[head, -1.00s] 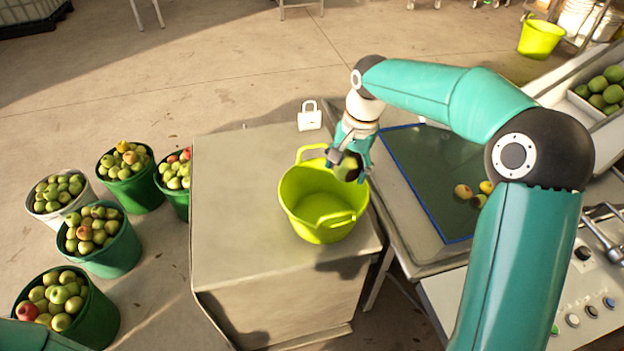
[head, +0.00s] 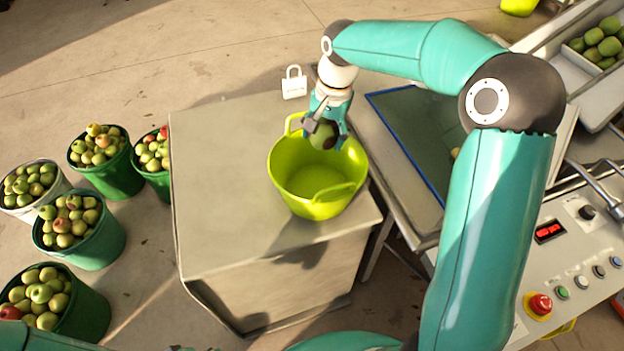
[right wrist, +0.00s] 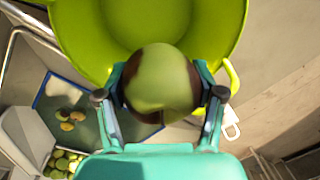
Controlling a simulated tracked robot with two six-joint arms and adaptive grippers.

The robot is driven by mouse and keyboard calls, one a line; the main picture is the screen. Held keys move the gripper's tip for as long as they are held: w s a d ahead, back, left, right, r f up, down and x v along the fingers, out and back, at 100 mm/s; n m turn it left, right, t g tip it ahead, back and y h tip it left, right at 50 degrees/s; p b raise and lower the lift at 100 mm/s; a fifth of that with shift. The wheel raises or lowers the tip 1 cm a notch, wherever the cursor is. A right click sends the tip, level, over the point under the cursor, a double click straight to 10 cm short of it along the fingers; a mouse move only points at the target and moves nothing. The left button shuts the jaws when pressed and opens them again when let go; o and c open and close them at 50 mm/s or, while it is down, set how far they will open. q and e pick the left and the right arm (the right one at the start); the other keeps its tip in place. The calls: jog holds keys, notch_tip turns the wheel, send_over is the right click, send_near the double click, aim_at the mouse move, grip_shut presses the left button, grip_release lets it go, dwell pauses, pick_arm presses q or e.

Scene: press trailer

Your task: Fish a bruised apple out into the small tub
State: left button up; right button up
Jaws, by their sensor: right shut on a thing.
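My right gripper (head: 325,130) is shut on a green apple with dark brown patches (head: 322,136). It holds the apple over the upper right part of the lime-green tub (head: 298,205). In the right wrist view the bruised apple (right wrist: 162,85) sits between both fingers, with the tub (right wrist: 222,30) behind it. The inside of the tub that shows is empty. The tub stands on a grey box-like stand (head: 225,215). My left gripper does not show.
A blue-edged basin (head: 405,125) lies right of the tub; my right arm hides part of it. A control panel with a red button (head: 541,304) is at lower right. Apple-filled buckets (head: 95,250) stand on the floor at left.

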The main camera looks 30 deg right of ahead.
jog(key=shift+s+f, duration=0.1)
jog(key=shift+f, duration=0.2)
jog(key=o, duration=1.3)
jog(key=shift+r, duration=0.1)
jog(key=r, duration=0.7)
jog(key=s+d+r, duration=0.1)
jog(key=r, duration=0.3)
jog(key=shift+s+r, duration=0.1)
jog(key=shift+r, duration=0.25)
